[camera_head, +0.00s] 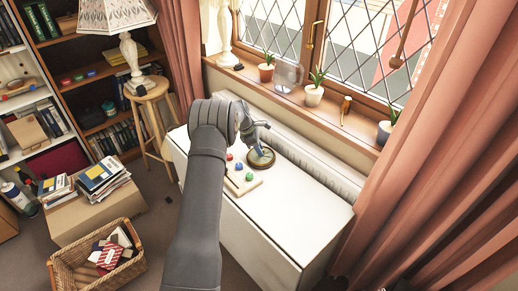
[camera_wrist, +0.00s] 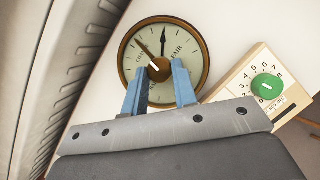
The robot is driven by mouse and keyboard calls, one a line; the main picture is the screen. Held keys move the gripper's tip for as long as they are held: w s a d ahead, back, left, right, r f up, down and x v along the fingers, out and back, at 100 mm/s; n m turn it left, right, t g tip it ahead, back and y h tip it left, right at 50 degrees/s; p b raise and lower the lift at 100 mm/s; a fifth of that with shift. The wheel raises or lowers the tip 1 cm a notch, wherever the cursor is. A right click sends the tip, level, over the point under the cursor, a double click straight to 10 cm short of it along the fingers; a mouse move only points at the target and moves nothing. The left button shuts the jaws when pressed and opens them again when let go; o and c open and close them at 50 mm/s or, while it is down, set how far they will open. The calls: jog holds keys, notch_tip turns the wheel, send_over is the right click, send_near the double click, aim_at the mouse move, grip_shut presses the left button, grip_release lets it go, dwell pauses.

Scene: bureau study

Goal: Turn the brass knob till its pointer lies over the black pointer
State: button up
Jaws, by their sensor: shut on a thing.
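The round dial (camera_wrist: 192,50) has a brown rim and a cream face with lettering; in the head view the dial (camera_head: 262,158) lies on the white surface. The brass knob (camera_wrist: 159,69) is at its centre. My gripper (camera_wrist: 160,66) is shut on the knob, one blue finger on each side. A dark pointer with a broad tip, the black pointer (camera_wrist: 163,36), points to the top of the picture. A thinner pointer (camera_wrist: 145,49) points up and left, apart from it; its colour is hard to tell. The fingers hide the dial's lower part.
A beige box with a green numbered knob (camera_wrist: 267,87) stands right of the dial. A board with coloured knobs (camera_head: 241,180) lies beside the dial in the head view. A ribbed radiator (camera_head: 300,160) and windowsill with pots (camera_head: 314,95) run behind. The white top's front right (camera_head: 290,215) is clear.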

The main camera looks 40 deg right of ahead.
jog(key=m, duration=0.2)
jog(key=m+g+y, duration=0.1)
jog(key=m, duration=0.2)
jog(key=shift+w+d, duration=0.15)
jog(key=shift+w, duration=0.05)
jog(key=shift+d+m+g+y, duration=0.15)
jog(key=shift+m+y, duration=0.35)
jog(key=shift+m, duration=0.5)
jog(key=shift+d+m+g+y, duration=0.1)
jog(key=shift+m+g+y, duration=0.3)
jog(key=shift+m, duration=0.6)
jog(key=o, duration=1)
jog(key=shift+a, duration=0.1)
jog(key=r, duration=0.4)
jog(key=shift+s+r, duration=0.2)
jog(key=s+d+r, duration=0.1)
jog(key=s+r, duration=0.5)
jog(key=s, duration=0.5)
jog(key=shift+d+r, duration=0.3)
jog(key=shift+d, duration=0.1)
